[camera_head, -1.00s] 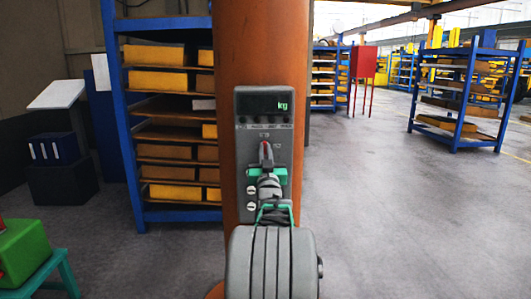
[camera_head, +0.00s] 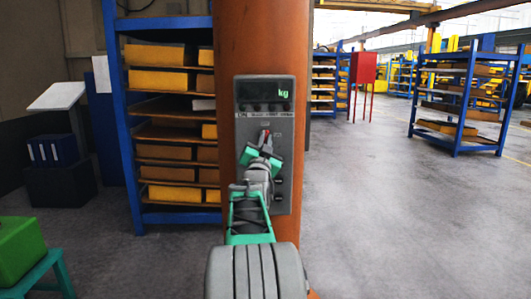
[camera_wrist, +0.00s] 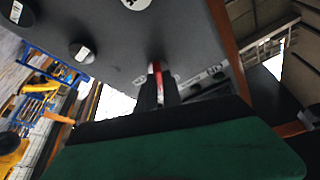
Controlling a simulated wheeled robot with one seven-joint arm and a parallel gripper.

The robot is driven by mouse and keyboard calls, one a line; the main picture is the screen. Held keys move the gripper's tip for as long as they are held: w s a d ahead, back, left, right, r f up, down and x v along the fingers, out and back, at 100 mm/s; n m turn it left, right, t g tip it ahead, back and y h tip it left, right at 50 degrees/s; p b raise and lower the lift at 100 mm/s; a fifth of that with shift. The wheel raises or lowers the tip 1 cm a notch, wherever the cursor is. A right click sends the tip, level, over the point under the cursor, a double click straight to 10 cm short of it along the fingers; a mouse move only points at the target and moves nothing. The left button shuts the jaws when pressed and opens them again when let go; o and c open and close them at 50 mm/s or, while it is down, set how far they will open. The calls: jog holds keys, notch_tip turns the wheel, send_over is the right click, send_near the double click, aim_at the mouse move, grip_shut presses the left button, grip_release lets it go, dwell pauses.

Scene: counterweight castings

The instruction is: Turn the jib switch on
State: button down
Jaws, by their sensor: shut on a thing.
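The grey control panel (camera_head: 245,175) is mounted on an orange column (camera_head: 262,40) and has a lit display reading "kg" at its top. The jib switch (camera_head: 265,133), a small lever with a red mark, sits below the display. My gripper (camera_head: 264,146) is shut on the lever and looks rolled, with its green body slanting down to the right. In the wrist view the two dark fingertips (camera_wrist: 158,86) close around the red and white lever (camera_wrist: 157,68). The fingers hide much of it. The labels beside it are too small to read surely.
Other round knobs sit on the panel, one showing in the wrist view (camera_wrist: 82,52). A blue rack (camera_head: 120,110) with yellow bins stands behind at left. A green box (camera_head: 20,248) rests on a stool at lower left. The floor at right (camera_head: 410,220) is clear.

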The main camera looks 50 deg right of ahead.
jog(key=shift+w+a+r+m+g+y+b, duration=0.1)
jog(key=shift+m+g+y+b, duration=0.2)
jog(key=shift+m+g+b, duration=1.45)
jog(key=shift+d+r+m+g+y+b, duration=0.1)
jog(key=shift+m+y+b, duration=0.2)
jog(key=shift+m, duration=2.9)
jog(key=shift+w+a+m+g+y+b, duration=0.1)
jog(key=shift+m+g+y+b, duration=0.2)
jog(key=shift+m+g+b, duration=1.45)
jog(key=shift+m+t+p, duration=0.7)
jog(key=shift+m+t, duration=0.1)
jog(key=c, duration=1.5)
grip_release()
jog(key=shift+s, duration=0.1)
jog(key=b+v, duration=0.1)
jog(key=v, duration=0.6)
jog(key=shift+a, duration=0.35)
